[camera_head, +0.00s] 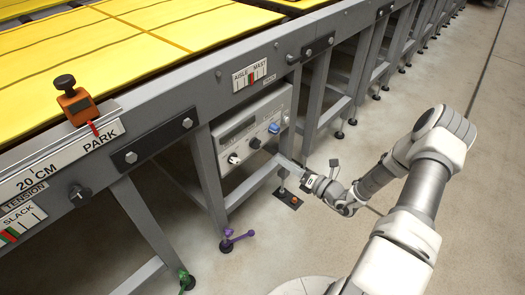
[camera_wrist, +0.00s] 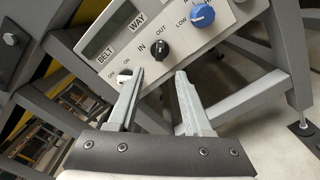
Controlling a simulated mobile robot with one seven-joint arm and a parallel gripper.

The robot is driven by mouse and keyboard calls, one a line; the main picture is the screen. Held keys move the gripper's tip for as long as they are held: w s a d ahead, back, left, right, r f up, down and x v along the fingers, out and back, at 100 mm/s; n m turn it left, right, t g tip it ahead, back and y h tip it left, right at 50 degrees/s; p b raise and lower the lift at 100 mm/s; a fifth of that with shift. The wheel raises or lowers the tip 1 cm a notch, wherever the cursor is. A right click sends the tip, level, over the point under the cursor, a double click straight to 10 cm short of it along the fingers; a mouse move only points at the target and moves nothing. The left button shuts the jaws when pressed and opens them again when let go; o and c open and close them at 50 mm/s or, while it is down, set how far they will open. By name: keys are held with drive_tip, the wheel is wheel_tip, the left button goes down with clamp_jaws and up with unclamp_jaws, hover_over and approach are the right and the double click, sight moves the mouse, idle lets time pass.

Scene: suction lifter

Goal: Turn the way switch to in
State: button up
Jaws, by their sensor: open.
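The way switch (camera_wrist: 160,48) is a black knob on a grey control panel, with IN marked on its left and OUT above right. It also shows as a small dark knob in the head view (camera_head: 255,143). I cannot tell for sure which mark it points to. My gripper (camera_wrist: 158,72) is open and empty. Its two fingers point at the panel, and the knob shows beyond the gap between their tips, apart from them. In the head view my gripper (camera_head: 282,161) is in front of the panel's lower right.
A white belt knob (camera_wrist: 124,77) sits close by the left finger tip. A blue knob (camera_wrist: 203,16) marked LOW is to the upper right. The panel (camera_head: 222,138) hangs under the conveyor frame between grey legs (camera_head: 207,175). Open floor lies to the right.

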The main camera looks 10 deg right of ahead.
sight(259, 146)
drive_tip(key=b+x, duration=0.2)
drive_tip(key=x, duration=0.8)
clamp_jaws()
